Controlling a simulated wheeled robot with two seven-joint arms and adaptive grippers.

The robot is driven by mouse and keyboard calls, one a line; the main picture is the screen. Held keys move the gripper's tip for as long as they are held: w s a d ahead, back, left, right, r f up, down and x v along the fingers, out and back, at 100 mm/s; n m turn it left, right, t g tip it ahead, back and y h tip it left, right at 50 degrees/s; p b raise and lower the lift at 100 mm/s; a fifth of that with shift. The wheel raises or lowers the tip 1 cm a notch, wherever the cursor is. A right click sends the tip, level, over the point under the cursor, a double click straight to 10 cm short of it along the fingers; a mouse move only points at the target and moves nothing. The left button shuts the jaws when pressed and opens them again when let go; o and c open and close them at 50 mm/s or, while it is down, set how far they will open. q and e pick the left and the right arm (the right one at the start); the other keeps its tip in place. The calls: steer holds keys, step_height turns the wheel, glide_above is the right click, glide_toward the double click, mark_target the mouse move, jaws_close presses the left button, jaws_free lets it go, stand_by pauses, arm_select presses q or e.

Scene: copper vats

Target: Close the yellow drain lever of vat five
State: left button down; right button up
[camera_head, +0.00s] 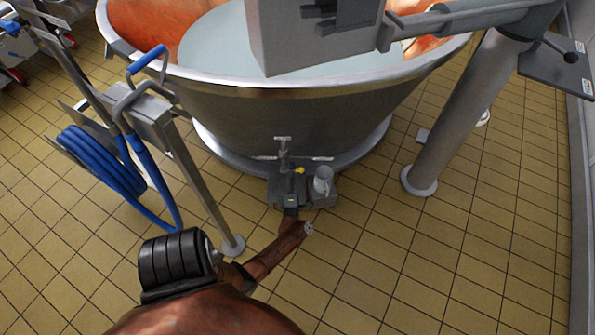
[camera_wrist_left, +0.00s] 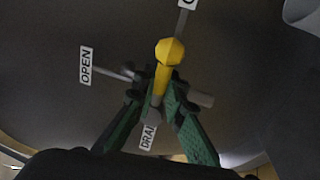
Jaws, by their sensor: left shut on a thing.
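The copper vat (camera_head: 270,115) with a steel outer wall stands ahead, holding pale liquid. Low on its front is the drain fitting with a pipe and valve (camera_head: 283,150). The drain lever's yellow knob (camera_head: 299,170) is small in the head view. In the left wrist view the yellow lever (camera_wrist_left: 162,78) stands up between an OPEN label (camera_wrist_left: 86,66) on the left and a mostly cut-off label (camera_wrist_left: 187,4) at the top. A DRAIN label (camera_wrist_left: 149,135) is partly hidden below. My left gripper (camera_wrist_left: 164,100) has its green fingers shut on the lever's lower part. My right gripper is not in view.
A blue hose (camera_head: 100,170) hangs on a stand with a post (camera_head: 200,190) left of my arm. A grey box (camera_head: 310,35) overhangs the vat. A thick steel leg (camera_head: 450,120) stands to the right. Tiled floor (camera_head: 440,260) is clear at the lower right.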

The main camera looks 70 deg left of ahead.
arm_select(q)
steer(key=shift+d+f, duration=0.2)
steer(key=c, duration=2)
jaws_free()
steer(key=shift+a+r, duration=0.1)
steer(key=shift+o, duration=0.2)
steer(key=v, duration=1.2)
steer(key=shift+w, duration=0.1)
